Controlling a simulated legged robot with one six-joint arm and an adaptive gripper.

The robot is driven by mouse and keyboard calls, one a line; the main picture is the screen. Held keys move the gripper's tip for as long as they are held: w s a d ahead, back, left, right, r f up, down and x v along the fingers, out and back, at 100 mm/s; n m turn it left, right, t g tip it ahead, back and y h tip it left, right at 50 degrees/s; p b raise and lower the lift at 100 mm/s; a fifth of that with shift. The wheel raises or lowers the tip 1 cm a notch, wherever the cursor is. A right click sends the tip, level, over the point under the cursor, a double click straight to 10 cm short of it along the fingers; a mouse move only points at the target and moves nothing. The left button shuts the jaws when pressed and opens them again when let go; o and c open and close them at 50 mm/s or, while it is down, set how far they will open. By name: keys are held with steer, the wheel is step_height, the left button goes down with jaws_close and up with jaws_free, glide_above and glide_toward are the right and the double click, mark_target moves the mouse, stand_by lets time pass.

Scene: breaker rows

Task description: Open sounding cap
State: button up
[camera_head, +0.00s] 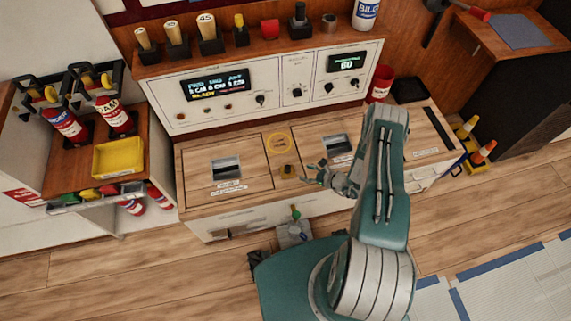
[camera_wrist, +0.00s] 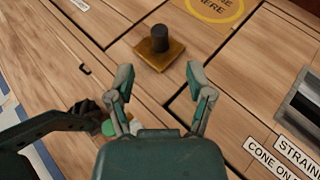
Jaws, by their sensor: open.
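A small square brass plate with an upright dark round knob, which looks like the sounding cap (camera_wrist: 158,45), sits on the wooden counter top. It also shows in the head view (camera_head: 288,171), below a yellow ring marking. My gripper (camera_wrist: 160,77) is open and empty. In the wrist view its two fingers stand apart, with the cap ahead of them and between their lines. The fingers do not appear to touch the knob. In the head view my gripper (camera_head: 308,176) is just right of the cap, above the counter.
The counter (camera_head: 240,200) has two recessed hatches (camera_head: 226,168) (camera_head: 338,145) on either side of the cap. A control panel (camera_head: 270,85) stands behind it. A yellow tray (camera_head: 118,158) and extinguishers (camera_head: 115,115) are at left. A green knob (camera_head: 295,213) is at the counter's front.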

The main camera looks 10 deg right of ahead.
mark_target(288, 167)
steer(key=x, duration=0.9)
steer(key=shift+w+a, duration=0.15)
steer(key=shift+a, duration=0.05)
steer(key=shift+d, duration=0.1)
